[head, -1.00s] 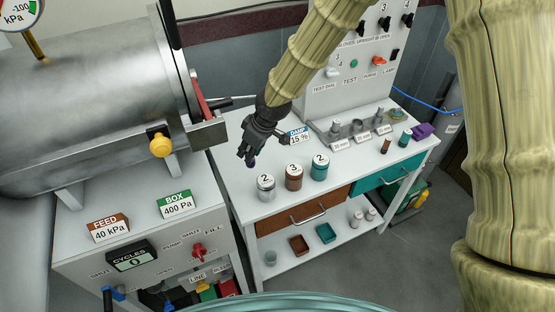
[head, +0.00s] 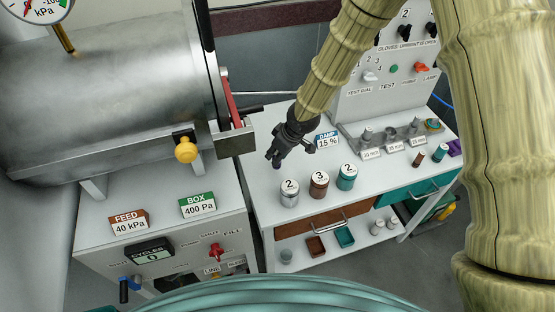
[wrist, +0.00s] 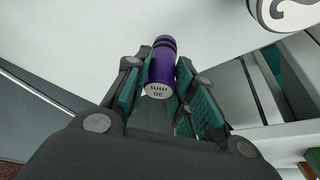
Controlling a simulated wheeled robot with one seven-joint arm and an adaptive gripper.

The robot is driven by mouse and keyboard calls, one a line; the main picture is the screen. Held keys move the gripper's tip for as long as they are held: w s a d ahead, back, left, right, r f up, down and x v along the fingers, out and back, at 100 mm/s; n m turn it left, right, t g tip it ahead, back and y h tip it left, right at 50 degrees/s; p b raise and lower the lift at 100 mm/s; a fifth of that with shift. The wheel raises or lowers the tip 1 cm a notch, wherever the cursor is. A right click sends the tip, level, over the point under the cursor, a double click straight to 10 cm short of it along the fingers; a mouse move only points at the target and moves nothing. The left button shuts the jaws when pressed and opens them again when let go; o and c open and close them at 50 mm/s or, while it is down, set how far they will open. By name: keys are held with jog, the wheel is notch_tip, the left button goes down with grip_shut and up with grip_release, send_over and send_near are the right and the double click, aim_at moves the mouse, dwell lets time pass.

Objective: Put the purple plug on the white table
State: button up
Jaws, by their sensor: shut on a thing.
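My gripper (head: 275,160) is shut on the purple plug (wrist: 162,62). In the wrist view the plug lies between the two green-padded fingers, its pale end marked "30 mm" facing the camera and its dark-ringed end pointing away. In the head view only a small dark purple bit of the plug (head: 277,166) shows below the fingertips. The white table (head: 258,190) lies beneath, with the gripper over its left part, behind the numbered jars. I cannot tell whether the plug touches the tabletop. The white top also fills much of the wrist view (wrist: 70,40).
Three numbered jars, white (head: 289,193), brown (head: 319,185) and teal (head: 346,178), stand in front of the gripper. A metal chamber (head: 110,90) is at the left.

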aim_at(277, 168)
jog(key=shift+s+f, duration=0.25)
jog(key=shift+f, duration=0.1)
jog(key=f, duration=0.1)
jog(key=f+p, duration=0.1)
jog(key=shift+w+a+f, duration=0.1)
jog(key=shift+w+f, duration=0.1)
jog(key=shift+f, duration=0.15)
jog(key=shift+s, duration=0.1)
jog(key=o, duration=1)
jog(key=shift+f, duration=0.15)
jog(key=shift+r, duration=0.25)
jog(key=b+v, duration=0.3)
jog(key=v, duration=0.9)
jog(key=shift+f, duration=0.1)
